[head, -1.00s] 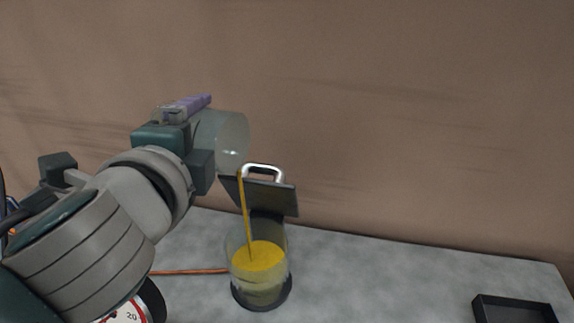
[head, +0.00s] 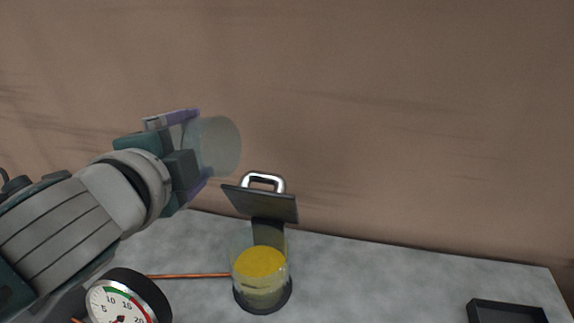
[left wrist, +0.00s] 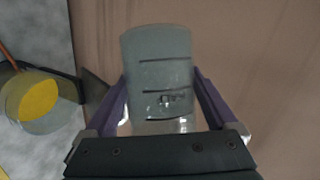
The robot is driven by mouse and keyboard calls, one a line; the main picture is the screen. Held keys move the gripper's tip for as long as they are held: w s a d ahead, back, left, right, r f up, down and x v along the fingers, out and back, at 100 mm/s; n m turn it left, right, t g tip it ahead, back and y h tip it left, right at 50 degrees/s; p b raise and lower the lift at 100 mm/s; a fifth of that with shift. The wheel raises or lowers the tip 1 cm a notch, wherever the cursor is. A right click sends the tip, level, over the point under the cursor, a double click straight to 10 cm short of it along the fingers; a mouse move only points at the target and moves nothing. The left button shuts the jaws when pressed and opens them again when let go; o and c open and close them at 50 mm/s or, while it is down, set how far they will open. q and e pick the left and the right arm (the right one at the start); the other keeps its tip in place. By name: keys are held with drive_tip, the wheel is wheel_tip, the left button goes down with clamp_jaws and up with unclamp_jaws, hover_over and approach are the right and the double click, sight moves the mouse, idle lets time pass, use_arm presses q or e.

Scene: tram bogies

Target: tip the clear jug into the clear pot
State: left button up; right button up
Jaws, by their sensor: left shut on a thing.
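The clear jug (head: 219,147) is held tilted in my left gripper (head: 196,146), above and to the left of the pot. No stream comes from it and I see no yellow in it. In the left wrist view the jug (left wrist: 158,75) sits between the two purple fingers of my left gripper (left wrist: 165,98). The clear pot (head: 262,282) stands on the grey surface with yellow liquid (head: 261,262) in it. It also shows at the left of the left wrist view (left wrist: 45,122). Its dark lid (head: 262,204) with a pale handle stands raised. My right gripper is out of view.
A round gauge (head: 123,304) stands at the front left of the grey worktop (head: 390,285). A copper-coloured pipe (head: 190,276) runs towards the pot. A black tray (head: 507,312) lies at the right. The worktop between pot and tray is clear.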

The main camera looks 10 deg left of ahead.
use_arm(q)
drive_tip(key=shift+w+a, duration=0.1)
drive_tip(key=shift+a, duration=0.1)
drive_tip(key=r+n+g+h+p, duration=0.1)
drive_tip(key=n+p, duration=0.1)
drive_tip(key=p, duration=0.3)
drive_tip(key=shift+a+r+h, duration=0.15)
drive_tip(key=shift+r+h, duration=0.15)
drive_tip(key=shift+r, duration=0.1)
drive_tip(key=shift+f+n+p, duration=0.35)
drive_tip(key=shift+f+n, duration=0.1)
drive_tip(key=shift+n, duration=0.05)
drive_tip(key=shift+f+n+h, duration=0.3)
drive_tip(key=shift+h, duration=0.3)
drive_tip(key=shift+a+r+n+g+p, duration=0.1)
drive_tip(key=shift+r+n+g+p, duration=0.25)
drive_tip(key=shift+p, duration=0.5)
drive_tip(key=a+f+n+h+b, duration=0.2)
drive_tip(key=b, duration=0.1)
drive_tip(key=shift+w+f, duration=0.3)
drive_tip(key=shift+w, duration=0.05)
wheel_tip(320, 180, down, 7)
drive_tip(key=a+n+h+b, duration=0.2)
drive_tip(key=n+h+b, duration=0.1)
drive_tip(key=b, duration=1.1)
drive_tip(key=shift+g, duration=0.25)
drive_tip(key=r+p, duration=0.5)
drive_tip(key=shift+w, duration=0.25)
